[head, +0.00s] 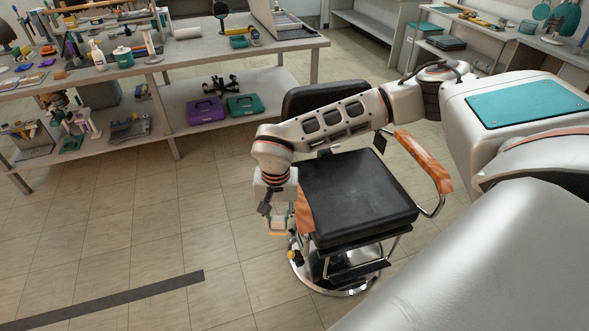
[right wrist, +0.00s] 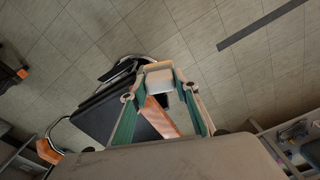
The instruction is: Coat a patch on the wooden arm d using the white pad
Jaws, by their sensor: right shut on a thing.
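A black-seated chair has two orange-brown wooden arms. The near-left wooden arm (head: 306,212) is partly hidden by my right arm; the far-right wooden arm (head: 424,162) is in clear view. I cannot tell which one is d. My right gripper (head: 279,226) points down beside the near-left arm, at the chair's left side. In the right wrist view, its green fingers are shut on the white pad (right wrist: 160,80). A wooden arm (right wrist: 160,117) shows between the fingers, below the pad in the picture. I cannot tell whether the pad touches the wood. My left gripper is not in view.
The black seat (head: 358,196) stands on a round chrome base (head: 345,287), with the backrest (head: 325,98) behind my right arm. A long workbench (head: 200,60) with tools and bottles runs along the back left. Open tiled floor lies left of the chair, crossed by a dark strip (head: 110,299).

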